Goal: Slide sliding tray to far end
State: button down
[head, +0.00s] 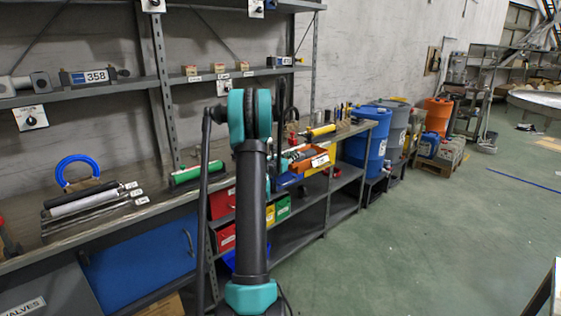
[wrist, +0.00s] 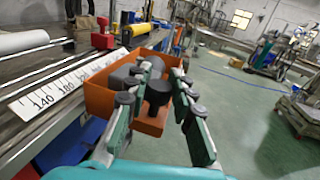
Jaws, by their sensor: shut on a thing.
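The orange sliding tray (head: 309,160) sits at the front edge of the workbench, just right of my arm in the head view. In the wrist view the tray (wrist: 99,98) is close ahead, with grey and black parts in it. My gripper (wrist: 163,78) is at the tray's near end. Its green-padded fingers are either side of a dark round knob (wrist: 158,92) on the tray and are shut on it. The exact contact is partly hidden by the fingers. In the head view my arm hides most of the gripper.
A white numbered scale (wrist: 62,88) runs along the bench beside the tray. A yellow cylinder (head: 321,130) lies on the bench beyond it. A blue barrel (head: 371,140) stands past the bench's far end. The green floor (head: 430,230) to the right is open.

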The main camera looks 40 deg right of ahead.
jog(key=s+x, duration=0.1)
jog(key=x, duration=0.3)
jog(key=s+x, duration=0.1)
jog(key=x, duration=0.3)
jog(key=d+x, duration=0.1)
jog(key=x, duration=0.4)
jog(key=shift+s, duration=0.4)
jog(key=c, duration=1.3)
grip_release()
jog(key=shift+d, duration=0.1)
jog(key=shift+o, duration=0.2)
jog(key=v, duration=1.2)
